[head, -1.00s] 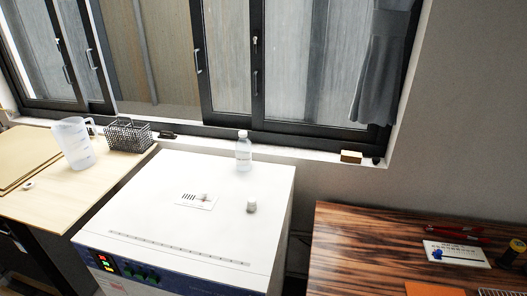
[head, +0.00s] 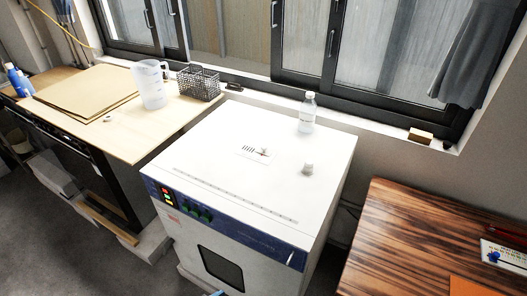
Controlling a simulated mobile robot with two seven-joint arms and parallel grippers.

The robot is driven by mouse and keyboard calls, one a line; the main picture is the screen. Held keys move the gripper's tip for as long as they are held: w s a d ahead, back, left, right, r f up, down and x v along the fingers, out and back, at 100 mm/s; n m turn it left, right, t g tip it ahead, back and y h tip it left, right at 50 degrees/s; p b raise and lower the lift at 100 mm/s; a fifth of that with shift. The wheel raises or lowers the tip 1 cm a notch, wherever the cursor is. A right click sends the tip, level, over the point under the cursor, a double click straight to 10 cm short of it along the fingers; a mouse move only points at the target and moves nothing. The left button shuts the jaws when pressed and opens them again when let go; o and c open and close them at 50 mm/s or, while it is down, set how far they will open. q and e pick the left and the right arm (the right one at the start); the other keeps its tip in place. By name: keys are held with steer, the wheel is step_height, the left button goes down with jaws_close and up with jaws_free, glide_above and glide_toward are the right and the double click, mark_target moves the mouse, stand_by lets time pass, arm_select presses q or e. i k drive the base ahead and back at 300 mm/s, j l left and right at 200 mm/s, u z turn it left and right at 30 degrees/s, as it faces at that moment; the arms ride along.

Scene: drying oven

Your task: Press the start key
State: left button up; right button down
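The drying oven (head: 262,160) is a white cabinet in the middle of the head view. Its blue front control panel (head: 250,238) faces the lower left. At the panel's left end is a small display (head: 166,196) with red and green lit digits, and beside it several green keys or switches (head: 197,211). Their labels are too small to read, so I cannot tell which is the start key. Below the panel is a dark door window (head: 221,268). Neither of my grippers is clearly in view. A small bluish bit at the bottom edge cannot be made out.
A clear bottle (head: 307,115) and a small white-capped jar (head: 308,169) stand on the oven top. The left bench holds a jug (head: 151,86), a wire basket (head: 199,84) and brown boards (head: 92,93). A dark wooden table (head: 400,235) is at right. Floor shows at lower left.

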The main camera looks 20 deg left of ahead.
mark_target(206, 218)
steer(key=u, duration=1.05)
